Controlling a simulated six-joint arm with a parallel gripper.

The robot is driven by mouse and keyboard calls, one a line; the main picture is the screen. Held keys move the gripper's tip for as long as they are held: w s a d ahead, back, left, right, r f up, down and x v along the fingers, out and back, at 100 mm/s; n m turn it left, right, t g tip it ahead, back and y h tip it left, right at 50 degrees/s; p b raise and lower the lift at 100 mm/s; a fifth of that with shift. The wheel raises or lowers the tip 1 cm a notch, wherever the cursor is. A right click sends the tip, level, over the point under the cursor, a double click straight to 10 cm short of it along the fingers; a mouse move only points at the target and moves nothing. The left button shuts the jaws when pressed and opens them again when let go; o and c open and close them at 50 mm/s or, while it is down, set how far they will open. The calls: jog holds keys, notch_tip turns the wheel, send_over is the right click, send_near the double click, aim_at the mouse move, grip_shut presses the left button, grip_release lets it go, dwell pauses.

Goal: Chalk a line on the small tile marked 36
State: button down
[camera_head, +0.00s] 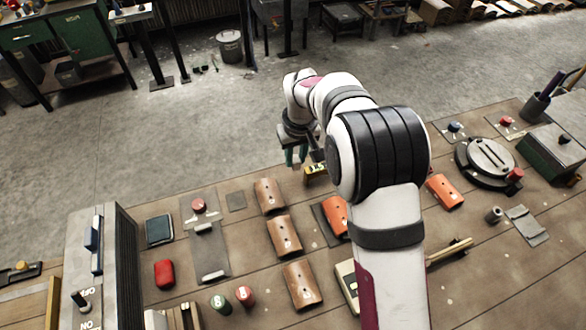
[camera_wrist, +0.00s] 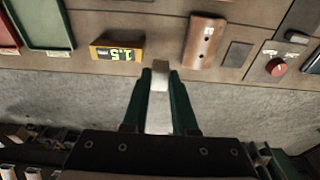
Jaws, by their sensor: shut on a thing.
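My gripper (camera_head: 295,158) is beyond the far edge of the bench in the head view. In the wrist view its green fingers (camera_wrist: 160,78) are shut on a pale stick of chalk (camera_wrist: 159,105). Several curved tiles lie on the bench: a column of brown ones (camera_head: 270,196), (camera_head: 284,236), (camera_head: 301,285), and orange ones (camera_head: 335,216), (camera_head: 445,191). The farthest brown tile also shows in the wrist view (camera_wrist: 204,42), ahead and right of the fingers, apart from them. The tile marks are too small to read, so I cannot tell which is 36.
A yellow-and-black box (camera_wrist: 117,48) marked 1.5 stands at the bench edge. A dark square plate (camera_wrist: 237,54) and a red button (camera_wrist: 276,67) lie right of the tile. In the head view, a red case (camera_head: 164,274) and small cylinders (camera_head: 245,296) stand nearer. My arm hides mid-bench.

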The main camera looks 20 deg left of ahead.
jog(key=r, duration=0.1)
send_over(336, 204)
jog(key=shift+w+a+f, duration=0.15)
jog(key=shift+w+f, duration=0.05)
jog(key=shift+f, duration=1.2)
jog(key=shift+w+a+f, duration=0.15)
jog(key=shift+f, duration=1.2)
jog(key=shift+f, duration=0.6)
jog(key=shift+s+d, duration=0.55)
jog(key=shift+s, duration=0.05)
jog(key=shift+w+a, duration=0.6)
